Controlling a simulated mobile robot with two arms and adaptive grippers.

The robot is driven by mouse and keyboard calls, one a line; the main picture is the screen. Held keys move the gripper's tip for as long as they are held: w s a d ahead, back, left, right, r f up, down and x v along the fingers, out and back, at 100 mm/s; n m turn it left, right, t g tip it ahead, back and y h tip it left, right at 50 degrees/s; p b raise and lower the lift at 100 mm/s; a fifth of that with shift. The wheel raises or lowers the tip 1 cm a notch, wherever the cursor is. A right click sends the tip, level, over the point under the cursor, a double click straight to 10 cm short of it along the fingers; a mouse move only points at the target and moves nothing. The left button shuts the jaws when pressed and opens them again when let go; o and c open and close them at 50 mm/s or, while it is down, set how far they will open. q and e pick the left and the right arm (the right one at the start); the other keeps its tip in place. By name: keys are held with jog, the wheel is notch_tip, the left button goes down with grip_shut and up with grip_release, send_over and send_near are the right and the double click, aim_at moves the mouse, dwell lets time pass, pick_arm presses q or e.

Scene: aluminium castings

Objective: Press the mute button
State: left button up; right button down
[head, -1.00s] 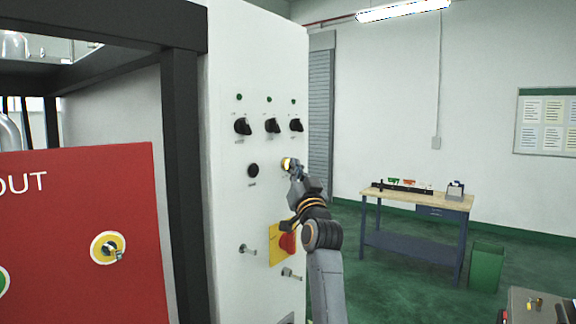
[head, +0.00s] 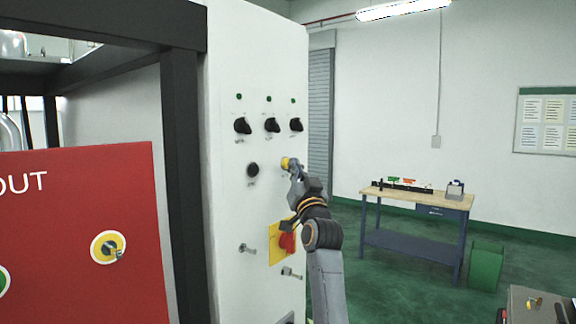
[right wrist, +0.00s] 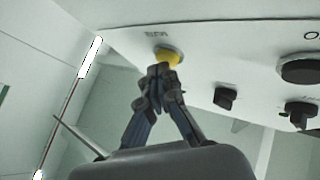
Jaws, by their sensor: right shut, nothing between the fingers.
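The mute button is a yellow round button (head: 286,163) on the white control panel (head: 228,215), right of a black button. It also shows in the right wrist view (right wrist: 170,56), with small lettering beside it. My right gripper (head: 297,170) is shut and empty, with its tips at the yellow button. In the right wrist view the closed fingertips (right wrist: 160,71) overlap the button's lower edge. I cannot tell whether they press it. My left gripper is not in view.
Three black knobs (head: 272,125) sit above, and a black button (head: 253,170) is to the left. A red emergency button (head: 288,243) on a yellow plate is below, near my arm. A red board (head: 75,230) stands left. A workbench (head: 417,198) is farther right.

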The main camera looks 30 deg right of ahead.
jog(key=shift+s+d, duration=0.25)
jog(key=shift+s, duration=0.25)
jog(key=s, duration=0.1)
jog(key=s+d, duration=0.1)
jog(key=s, duration=0.1)
jog(key=s+d, duration=0.1)
jog(key=shift+s+b, duration=0.3)
jog(key=shift+b, duration=0.1)
jog(key=shift+a+f, duration=0.1)
dwell(0.6)
